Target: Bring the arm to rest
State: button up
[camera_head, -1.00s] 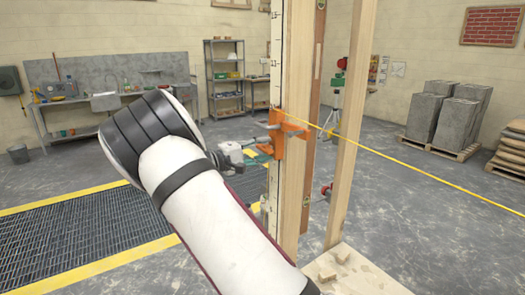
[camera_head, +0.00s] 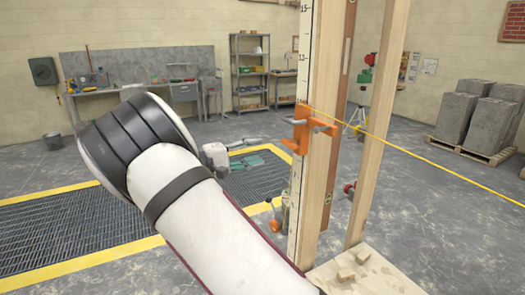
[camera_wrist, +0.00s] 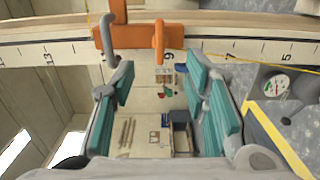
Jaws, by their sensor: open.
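My arm reaches from the bottom of the head view, and my gripper (camera_head: 250,155) is left of the timber post, with grey fingers and teal pads. In the wrist view my gripper (camera_wrist: 168,95) is open, its fingers spread wide with nothing between them. An orange clamp (camera_head: 302,132) sits on the post at the yellow string. In the wrist view the orange clamp (camera_wrist: 157,38) lies beyond my fingertips, apart from them.
The post (camera_head: 322,120) carries a numbered scale (camera_wrist: 240,50). A taut yellow string (camera_head: 430,165) runs from the clamp to the right. A second upright (camera_head: 380,120) stands beside it on a wooden board (camera_head: 375,275). A floor grating (camera_head: 70,230) lies left; concrete blocks (camera_head: 460,118) stand back right.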

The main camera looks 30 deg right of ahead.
dwell(0.6)
jog(key=s+d+m+g+y, duration=0.1)
jog(key=s+d+y, duration=0.2)
jog(key=s+y, duration=1)
jog(key=s+a+r+t+y, duration=0.2)
jog(key=s+a, duration=0.4)
jog(key=s, duration=0.5)
jog(key=s+a+r+t+y, duration=0.1)
jog(key=s+a+t+y, duration=0.2)
jog(key=s+a, duration=0.3)
jog(key=s+t, duration=0.1)
jog(key=s, duration=0.4)
jog(key=shift+s+a+r+n+b, duration=0.3)
jog(key=shift+a+r+n+b, duration=0.05)
jog(key=shift+a+n+b, duration=0.05)
